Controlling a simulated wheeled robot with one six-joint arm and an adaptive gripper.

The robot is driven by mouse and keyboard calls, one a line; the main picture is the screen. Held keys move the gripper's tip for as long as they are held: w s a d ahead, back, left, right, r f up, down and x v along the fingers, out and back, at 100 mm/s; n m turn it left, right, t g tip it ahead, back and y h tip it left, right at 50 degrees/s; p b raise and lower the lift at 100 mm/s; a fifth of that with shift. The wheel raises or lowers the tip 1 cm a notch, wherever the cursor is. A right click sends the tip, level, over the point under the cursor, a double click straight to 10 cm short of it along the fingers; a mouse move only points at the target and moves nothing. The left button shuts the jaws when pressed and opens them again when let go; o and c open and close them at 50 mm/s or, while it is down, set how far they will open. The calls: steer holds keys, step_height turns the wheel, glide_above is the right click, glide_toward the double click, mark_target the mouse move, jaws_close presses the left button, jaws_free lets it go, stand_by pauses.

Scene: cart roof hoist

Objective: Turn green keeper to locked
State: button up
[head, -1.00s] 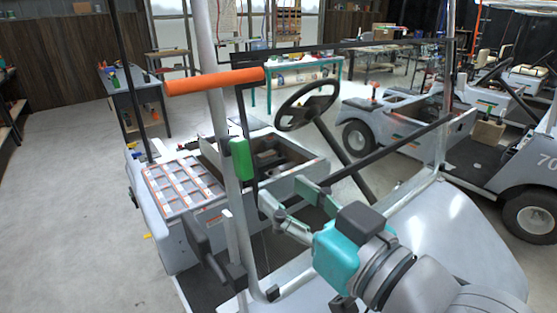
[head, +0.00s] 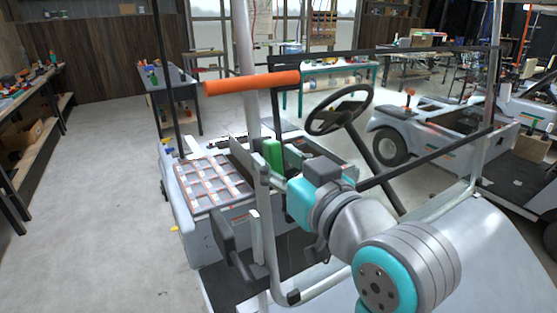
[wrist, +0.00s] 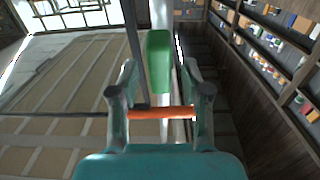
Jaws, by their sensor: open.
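The green keeper (head: 272,153) is a small upright block on the pale post of the cart's roof frame, below the orange bar (head: 252,83). In the wrist view the green keeper (wrist: 159,62) lies between the two fingertips of my gripper (wrist: 160,75), with a gap on each side. My gripper is open, and I see no clear contact with the keeper. The orange bar (wrist: 160,113) crosses the same view lower down, between the fingers. In the head view my wrist hides much of the gripper. I cannot tell the keeper's locked position from here.
The cart's gridded tray (head: 211,183) is at left. A second cart (head: 440,140) stands behind at right. The floor at left is clear.

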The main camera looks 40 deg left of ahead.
steer(key=shift+a, duration=0.15)
jaws_close()
steer(key=shift+n, duration=0.3)
steer(key=n, duration=0.2)
steer(key=n+g, duration=0.1)
steer(key=n, duration=0.1)
steer(key=shift+w, duration=0.3)
steer(key=n, duration=0.2)
steer(key=n+g, duration=0.1)
steer(key=n, duration=0.2)
steer(key=shift+w+r+g, duration=0.15)
steer(key=shift+w+g, duration=0.05)
steer(key=shift+g, duration=0.1)
steer(key=n, duration=0.5)
steer(key=shift+w+d+r+g, duration=0.15)
steer(key=shift+d+r+g, duration=0.1)
steer(key=shift+g, duration=0.15)
steer(key=n, duration=0.2)
steer(key=n+h, duration=0.1)
steer(key=n, duration=0.2)
steer(key=shift+a+r, duration=0.1)
steer(key=shift+r, duration=0.1)
